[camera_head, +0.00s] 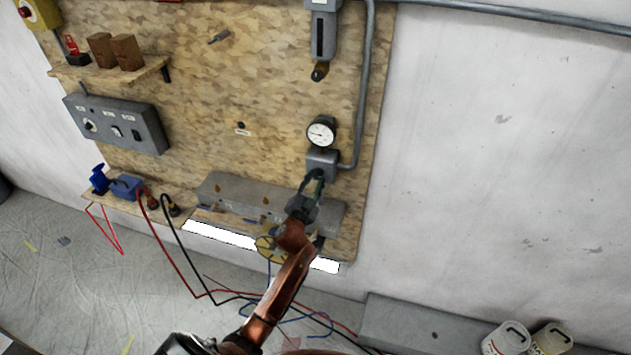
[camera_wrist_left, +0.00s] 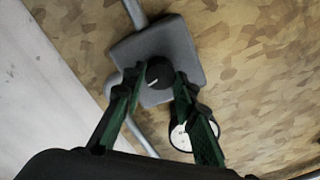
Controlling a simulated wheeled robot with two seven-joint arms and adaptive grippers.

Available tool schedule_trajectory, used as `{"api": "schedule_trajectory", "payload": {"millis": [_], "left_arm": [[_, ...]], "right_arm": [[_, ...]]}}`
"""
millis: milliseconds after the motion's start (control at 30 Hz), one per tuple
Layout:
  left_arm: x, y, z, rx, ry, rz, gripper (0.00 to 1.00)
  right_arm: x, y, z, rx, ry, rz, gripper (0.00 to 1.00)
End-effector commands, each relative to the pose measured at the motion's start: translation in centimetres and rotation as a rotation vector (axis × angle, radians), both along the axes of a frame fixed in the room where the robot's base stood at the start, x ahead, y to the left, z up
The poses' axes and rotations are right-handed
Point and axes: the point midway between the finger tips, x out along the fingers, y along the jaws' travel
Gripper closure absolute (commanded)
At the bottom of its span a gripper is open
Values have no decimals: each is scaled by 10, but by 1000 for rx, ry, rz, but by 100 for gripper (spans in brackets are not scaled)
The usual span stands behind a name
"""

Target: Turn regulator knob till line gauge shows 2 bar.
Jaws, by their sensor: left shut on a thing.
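The line gauge (camera_head: 321,133) has a round white dial with a dark rim, mounted on the wooden board above the grey regulator box (camera_head: 322,162). Its reading is too small to tell. In the left wrist view, the black regulator knob (camera_wrist_left: 159,73) with a white pointer mark sits on the grey box (camera_wrist_left: 178,45). The fingers of my left gripper (camera_wrist_left: 158,80) are on both sides of the knob, shut on it. The gauge (camera_wrist_left: 181,137) is partly hidden behind a finger there. My right gripper is not in view.
A grey pipe (camera_head: 364,80) runs down beside the gauge. A grey control box (camera_head: 117,124) and a shelf (camera_head: 110,80) are on the left. A grey ledge-like box (camera_head: 230,190) lies below the regulator. Loose red and black cables (camera_head: 200,292) hang over the floor.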

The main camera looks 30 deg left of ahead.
Motion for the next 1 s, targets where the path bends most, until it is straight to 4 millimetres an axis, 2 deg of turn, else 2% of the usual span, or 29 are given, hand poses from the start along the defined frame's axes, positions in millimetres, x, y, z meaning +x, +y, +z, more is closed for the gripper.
{"api": "schedule_trajectory", "payload": {"millis": [133,167,400,767,867,1000], "left_arm": [[0,0,-1,-1,2,1,98],[0,0,-1,-1,2,1,73],[0,0,-1,-1,1,0,56],[-5,-1,-1,-1,0,-1,56],[-17,-4,-1,-1,0,-1,56],[-44,-10,-2,-1,2,1,56]], "right_arm": [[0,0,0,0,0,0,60],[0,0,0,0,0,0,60],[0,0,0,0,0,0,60],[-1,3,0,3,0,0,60],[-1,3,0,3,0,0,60],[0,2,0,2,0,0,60]]}}
